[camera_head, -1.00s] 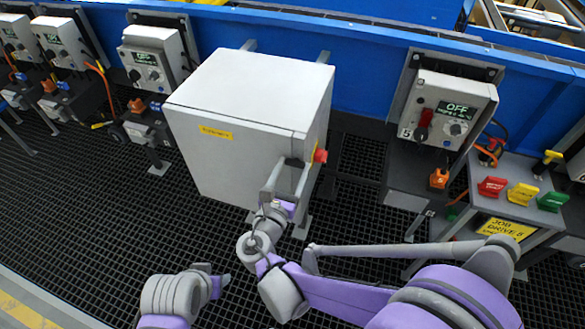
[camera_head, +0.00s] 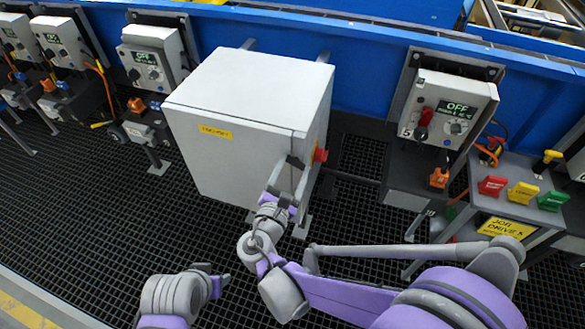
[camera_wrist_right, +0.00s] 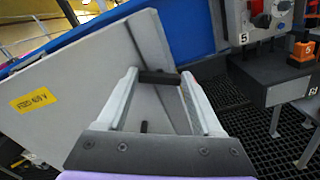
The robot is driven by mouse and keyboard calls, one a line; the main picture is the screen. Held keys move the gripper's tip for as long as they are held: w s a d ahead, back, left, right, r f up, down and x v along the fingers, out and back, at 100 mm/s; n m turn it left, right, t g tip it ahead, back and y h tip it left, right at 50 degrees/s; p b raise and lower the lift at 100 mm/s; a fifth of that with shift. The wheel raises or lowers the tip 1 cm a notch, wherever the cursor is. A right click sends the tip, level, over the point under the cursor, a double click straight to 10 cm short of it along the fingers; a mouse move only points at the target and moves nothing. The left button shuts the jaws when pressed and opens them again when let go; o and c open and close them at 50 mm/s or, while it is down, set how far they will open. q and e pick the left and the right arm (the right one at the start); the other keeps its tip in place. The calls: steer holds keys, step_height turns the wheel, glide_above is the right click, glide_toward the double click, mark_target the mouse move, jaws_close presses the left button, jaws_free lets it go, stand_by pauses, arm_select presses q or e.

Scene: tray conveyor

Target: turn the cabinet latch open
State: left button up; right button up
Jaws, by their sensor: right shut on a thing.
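The grey-white cabinet (camera_head: 235,105) stands in the middle of the head view, with a yellow label on its front. Its front door looks shut. The dark latch (camera_head: 295,161) is at the right edge of the front. My right gripper (camera_head: 287,172) is at it, shut on the latch. In the right wrist view the black latch bar (camera_wrist_right: 158,77) spans between the fingertips of this gripper (camera_wrist_right: 160,82). A second small dark part sits lower on the cabinet. My left gripper (camera_head: 217,278) hangs low, away from the cabinet; its jaw gap is unclear.
A red knob (camera_head: 320,155) is on the cabinet's right side, close to my right gripper. A control box (camera_head: 450,110) with a red handle stands to the right. Red, yellow and green tags are at the far right. Dark grating floor (camera_head: 90,220) is clear at left.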

steer(key=m, duration=0.6)
steer(key=shift+d, duration=0.1)
steer(key=m, duration=0.6)
steer(key=shift+f+m, duration=0.15)
steer(key=shift+m, duration=0.15)
stand_by(0.3)
steer(key=o, duration=1.4)
steer(key=shift+c, duration=0.2)
